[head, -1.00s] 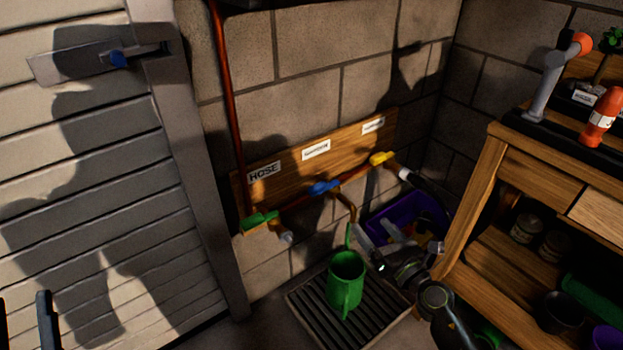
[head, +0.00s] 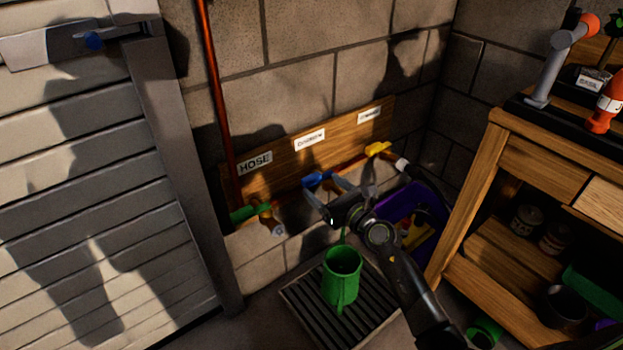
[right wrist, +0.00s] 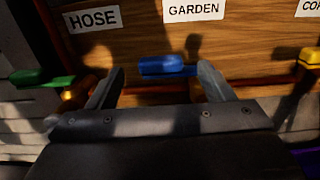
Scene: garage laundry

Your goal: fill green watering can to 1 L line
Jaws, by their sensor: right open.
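The green watering can (head: 341,278) stands upright on the slatted floor drain, its opening facing up; I cannot make out a 1 L line or any water in it. My right gripper (head: 324,190) is open and empty, above and behind the can, at the blue tap handle (head: 316,180). In the right wrist view the blue handle (right wrist: 167,65) lies ahead, between the two spread fingers (right wrist: 161,78) and under the GARDEN label (right wrist: 194,9). I cannot tell whether a finger touches it. My arm hides the blue tap's spout. My left gripper is out of view.
A green handle (head: 247,212) under the HOSE label (head: 255,163) is at left, a yellow handle (head: 377,149) at right. A purple bin (head: 433,205) stands behind my arm. A wooden workbench (head: 466,205) bounds the right side, a slatted door (head: 85,200) the left.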

